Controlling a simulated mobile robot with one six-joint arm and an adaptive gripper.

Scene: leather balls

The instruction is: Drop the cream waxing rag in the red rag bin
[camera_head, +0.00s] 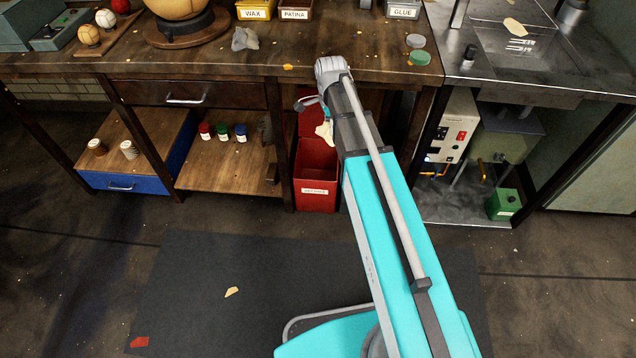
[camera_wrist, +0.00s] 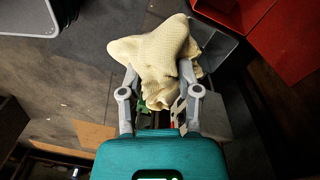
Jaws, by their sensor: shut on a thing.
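The cream waxing rag (camera_wrist: 155,52) is bunched between the two fingers of my gripper (camera_wrist: 158,76) in the wrist view. In the head view the rag (camera_head: 324,131) hangs from my gripper (camera_head: 318,108), partly hidden by my arm. The red rag bin (camera_head: 315,180) stands on the floor under the workbench, with a pale label on its front. Its red lid (camera_head: 311,121) appears raised at the back. The rag shows in front of the upper part of the bin; I cannot tell whether it is over the opening. Red bin surfaces (camera_wrist: 288,38) show at the upper right of the wrist view, apart from the rag.
The wooden workbench (camera_head: 205,62) extends above the bin, close to my arm. A lower shelf (camera_head: 225,165) with small jars is left of the bin. A steel sink bench (camera_head: 520,75) is at right. A dark mat (camera_head: 200,285) covers the open floor in front.

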